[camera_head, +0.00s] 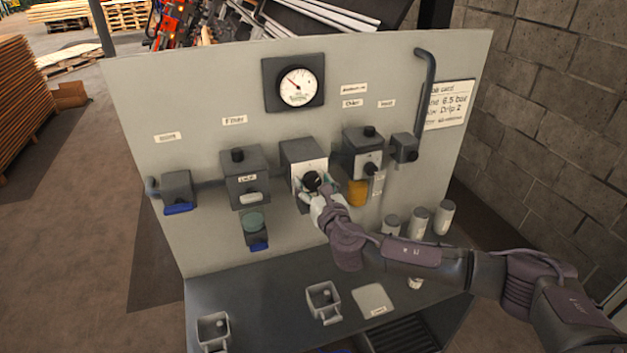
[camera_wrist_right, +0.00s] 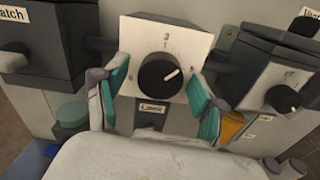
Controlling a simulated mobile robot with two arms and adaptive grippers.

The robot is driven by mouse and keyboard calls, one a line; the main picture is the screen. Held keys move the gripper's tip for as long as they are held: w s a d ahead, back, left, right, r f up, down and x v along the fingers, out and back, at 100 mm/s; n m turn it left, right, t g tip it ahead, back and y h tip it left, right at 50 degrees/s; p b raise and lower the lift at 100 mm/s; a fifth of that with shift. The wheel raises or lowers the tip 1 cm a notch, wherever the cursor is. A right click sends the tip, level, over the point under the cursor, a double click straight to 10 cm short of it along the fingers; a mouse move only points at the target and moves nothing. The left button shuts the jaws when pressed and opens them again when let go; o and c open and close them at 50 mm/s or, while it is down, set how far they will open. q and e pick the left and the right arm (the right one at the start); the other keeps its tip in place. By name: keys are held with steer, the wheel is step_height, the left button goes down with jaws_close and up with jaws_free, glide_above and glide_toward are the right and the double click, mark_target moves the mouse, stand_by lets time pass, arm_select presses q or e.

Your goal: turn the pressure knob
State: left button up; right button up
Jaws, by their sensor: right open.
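The pressure knob (camera_head: 312,181) is a round black dial on a white plate, on the middle box of the grey panel. In the right wrist view the knob (camera_wrist_right: 160,75) carries a white pointer line angled up and to the right, with the figures 3 and 1 above it and a "Lock" label below. My right gripper (camera_head: 318,192) is at the front of the knob. In the wrist view its teal-padded fingers (camera_wrist_right: 158,88) are spread, one on each side of the knob, with gaps visible. My left gripper is not in view.
A pressure gauge (camera_head: 297,86) is above on the panel (camera_head: 200,100). Boxes stand close on both sides: a filter box (camera_head: 241,178) left, and a box with a small black knob (camera_head: 362,155) right. Several small cylinders stand on the bench (camera_head: 260,300).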

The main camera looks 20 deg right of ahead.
steer(key=c, duration=1.1)
steer(key=shift+c, duration=0.2)
